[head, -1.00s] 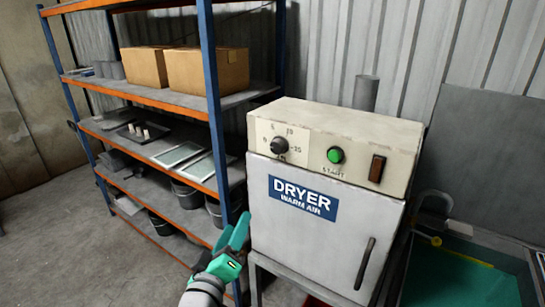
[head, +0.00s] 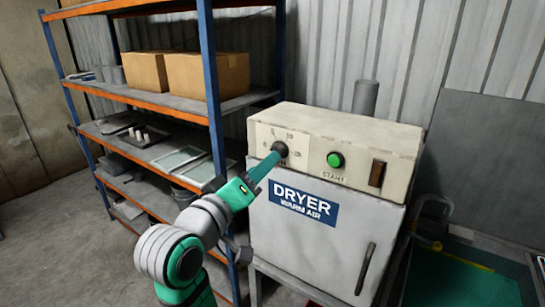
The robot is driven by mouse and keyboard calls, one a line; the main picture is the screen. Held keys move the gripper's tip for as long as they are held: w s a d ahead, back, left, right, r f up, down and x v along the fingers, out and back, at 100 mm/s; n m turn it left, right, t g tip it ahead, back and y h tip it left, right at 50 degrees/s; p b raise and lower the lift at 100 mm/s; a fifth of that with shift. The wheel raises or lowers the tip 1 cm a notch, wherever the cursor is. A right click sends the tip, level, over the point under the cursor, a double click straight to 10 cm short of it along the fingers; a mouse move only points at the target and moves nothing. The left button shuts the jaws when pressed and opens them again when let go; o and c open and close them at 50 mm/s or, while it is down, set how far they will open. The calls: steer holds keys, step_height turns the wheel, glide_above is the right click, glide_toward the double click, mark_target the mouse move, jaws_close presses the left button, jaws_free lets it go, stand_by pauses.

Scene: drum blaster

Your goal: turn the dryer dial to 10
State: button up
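The dryer (head: 330,240) is a pale box labelled "DRYER WARM AIR". Its dial (head: 280,149) is a dark round knob on the left of the upper panel, with numbers around it. My gripper (head: 273,158) reaches up from the lower left, with its green fingers at the dial. The fingertips overlap the knob's lower left side. I cannot tell whether they touch or grip it, and the gap between them is not visible. The knob's pointer is too small to read, and the lower part of its scale is partly hidden.
A green START button (head: 335,160) and a brown switch (head: 377,173) sit right of the dial. A door handle (head: 365,268) is below. A blue-and-orange shelf rack (head: 214,110) stands close on the left. A sink-like green basin (head: 460,285) is at the right.

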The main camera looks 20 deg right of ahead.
mark_target(278, 151)
steer(key=x, duration=0.6)
steer(key=shift+w+d, duration=0.2)
steer(key=c, duration=1)
